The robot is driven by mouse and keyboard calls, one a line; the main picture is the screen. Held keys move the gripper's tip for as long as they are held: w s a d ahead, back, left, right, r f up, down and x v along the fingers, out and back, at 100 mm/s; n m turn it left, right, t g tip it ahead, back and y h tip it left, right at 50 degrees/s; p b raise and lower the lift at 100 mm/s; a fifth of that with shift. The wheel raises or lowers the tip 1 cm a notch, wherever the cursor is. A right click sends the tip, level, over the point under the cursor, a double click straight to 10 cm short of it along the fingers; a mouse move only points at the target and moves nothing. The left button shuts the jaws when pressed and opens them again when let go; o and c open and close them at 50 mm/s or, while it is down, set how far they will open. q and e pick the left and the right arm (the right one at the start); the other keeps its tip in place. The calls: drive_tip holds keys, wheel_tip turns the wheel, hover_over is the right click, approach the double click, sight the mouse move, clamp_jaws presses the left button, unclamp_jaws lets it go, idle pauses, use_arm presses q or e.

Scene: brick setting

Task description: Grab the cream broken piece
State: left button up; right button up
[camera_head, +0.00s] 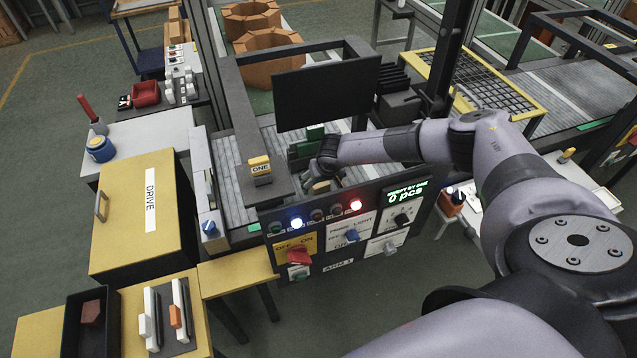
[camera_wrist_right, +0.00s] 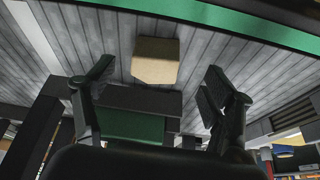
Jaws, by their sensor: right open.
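The cream piece (camera_wrist_right: 156,60) lies on the grey slatted conveyor in the right wrist view, beyond my fingertips and roughly centred between them. In the head view a small cream patch (camera_head: 320,187), probably the same piece, shows beside the gripper, mostly hidden behind the control panel's top edge. My right gripper (camera_wrist_right: 157,82) is open, with nothing between its fingers. In the head view the right gripper (camera_head: 314,172) reaches down over the conveyor behind the panel. My left gripper is not in view.
The control panel (camera_head: 345,262) with buttons and lamps stands in front of the conveyor (camera_head: 232,195). A dark screen (camera_head: 327,93) hangs just behind my right gripper. A green part (camera_wrist_right: 133,126) sits close below the fingers. A yellow button box (camera_head: 260,165) stands to the left.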

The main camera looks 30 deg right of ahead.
sight(320, 185)
drive_tip(key=shift+w+d+f+p, duration=0.1)
drive_tip(key=shift+w+f+p, duration=0.3)
drive_tip(key=shift+f+p, duration=0.1)
drive_tip(key=shift+p+x, duration=0.45)
drive_tip(key=shift+x, duration=1.45)
drive_tip(key=shift+w+d, duration=0.1)
drive_tip(key=shift+d, duration=0.05)
drive_tip(key=shift+c, duration=0.3)
drive_tip(key=c, duration=1.2)
